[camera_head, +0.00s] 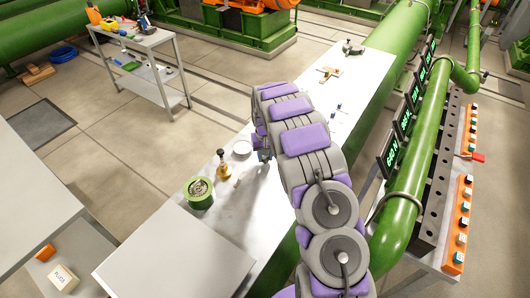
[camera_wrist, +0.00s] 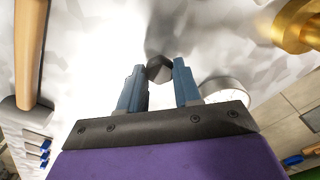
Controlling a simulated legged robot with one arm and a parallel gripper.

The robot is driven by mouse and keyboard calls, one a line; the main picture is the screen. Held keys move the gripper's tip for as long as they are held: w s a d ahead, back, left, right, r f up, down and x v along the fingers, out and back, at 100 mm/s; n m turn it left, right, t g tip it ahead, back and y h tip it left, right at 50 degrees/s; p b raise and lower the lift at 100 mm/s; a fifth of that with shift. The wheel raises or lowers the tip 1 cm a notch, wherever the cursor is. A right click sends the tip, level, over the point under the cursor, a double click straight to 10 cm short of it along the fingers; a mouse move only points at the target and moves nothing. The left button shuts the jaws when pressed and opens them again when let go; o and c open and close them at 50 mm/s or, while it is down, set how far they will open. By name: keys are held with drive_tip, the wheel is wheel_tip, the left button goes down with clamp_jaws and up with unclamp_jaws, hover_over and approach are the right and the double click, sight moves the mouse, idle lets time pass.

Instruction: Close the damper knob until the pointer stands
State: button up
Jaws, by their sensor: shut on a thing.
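In the wrist view my gripper (camera_wrist: 160,66) has its two blue-grey fingers on either side of a small dark hexagonal piece (camera_wrist: 159,71), and it is shut on it. I cannot tell whether this piece is the damper knob. No pointer can be made out. In the head view my gripper (camera_head: 263,155) is low over the grey bench, mostly hidden by my arm. A brass fitting with a dark top (camera_head: 222,166) stands to its left; a blurred brass part (camera_wrist: 298,25) shows at upper right in the wrist view.
A round white dish-like thing (camera_head: 242,148) lies close to my gripper. A wooden-handled tool (camera_head: 328,72) lies further back. A large green pipe (camera_head: 407,185) runs along the right.

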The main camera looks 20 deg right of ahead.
sight(265, 157)
drive_tip(key=n+p, duration=0.2)
drive_tip(key=n, duration=0.1)
drive_tip(key=shift+r+n, duration=0.15)
drive_tip(key=shift+n, duration=0.25)
drive_tip(key=shift+n+p, duration=1.2)
drive_tip(key=shift+n, duration=0.7)
drive_tip(key=o, duration=1.1)
drive_tip(key=shift+c, duration=0.2)
wheel_tip(265, 157, up, 17)
drive_tip(key=p, duration=0.1)
